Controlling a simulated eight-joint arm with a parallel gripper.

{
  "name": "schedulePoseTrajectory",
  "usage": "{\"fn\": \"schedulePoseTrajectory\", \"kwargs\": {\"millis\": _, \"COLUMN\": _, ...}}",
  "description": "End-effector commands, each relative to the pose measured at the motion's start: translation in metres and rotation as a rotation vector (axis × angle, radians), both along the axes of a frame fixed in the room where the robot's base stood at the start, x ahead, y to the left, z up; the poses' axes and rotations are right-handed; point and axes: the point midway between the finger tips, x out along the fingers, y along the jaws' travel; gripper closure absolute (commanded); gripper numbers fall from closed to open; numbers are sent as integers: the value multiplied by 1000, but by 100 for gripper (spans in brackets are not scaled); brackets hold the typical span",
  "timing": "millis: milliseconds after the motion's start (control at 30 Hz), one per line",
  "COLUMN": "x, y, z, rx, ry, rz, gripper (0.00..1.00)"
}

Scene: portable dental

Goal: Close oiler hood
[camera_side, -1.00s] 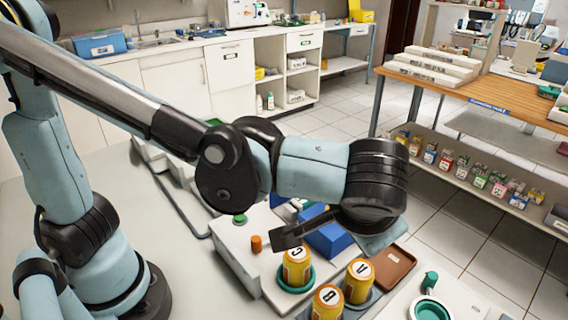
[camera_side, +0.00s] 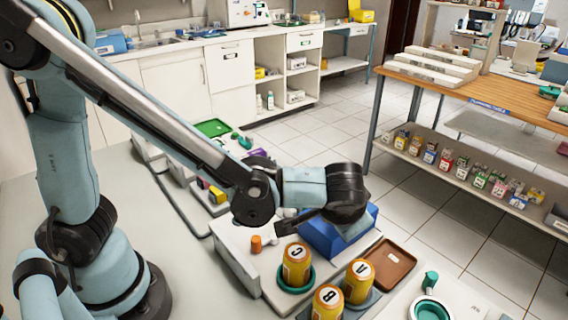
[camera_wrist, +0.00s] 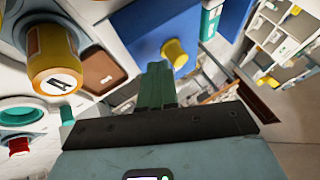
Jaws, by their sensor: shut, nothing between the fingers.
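A blue box-like part (camera_side: 318,240), which I take to be the oiler hood, stands on the white unit behind the yellow cans. In the wrist view it is a large blue face (camera_wrist: 140,28) with a yellow knob (camera_wrist: 174,52). My gripper shows in the wrist view with its green fingers (camera_wrist: 157,84) shut and empty, in front of the blue face and just below the knob in the picture. I cannot tell whether they touch it.
Yellow cans marked C (camera_side: 296,266), A (camera_side: 358,281) and B (camera_side: 327,303) stand in front of the blue part. A brown tray (camera_side: 388,265) lies to its right. An orange knob (camera_side: 256,244) stands on the white unit at left. Open floor lies beyond.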

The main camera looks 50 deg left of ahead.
Motion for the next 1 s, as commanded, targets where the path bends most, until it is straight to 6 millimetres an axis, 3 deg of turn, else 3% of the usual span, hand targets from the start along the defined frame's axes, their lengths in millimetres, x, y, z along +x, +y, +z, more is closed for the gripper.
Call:
{"fn": "schedulePoseTrajectory", "kwargs": {"millis": 467, "x": 1, "y": 8, "z": 0, "rx": 0, "ry": 0, "rz": 2, "gripper": 100}}
{"fn": "schedulePoseTrajectory", "kwargs": {"millis": 800, "x": 1, "y": 80, "z": 0, "rx": -1, "ry": 1, "rz": 7, "gripper": 100}}
{"fn": "schedulePoseTrajectory", "kwargs": {"millis": 1000, "x": 1, "y": 101, "z": 0, "rx": 0, "ry": 0, "rz": 2, "gripper": 100}}
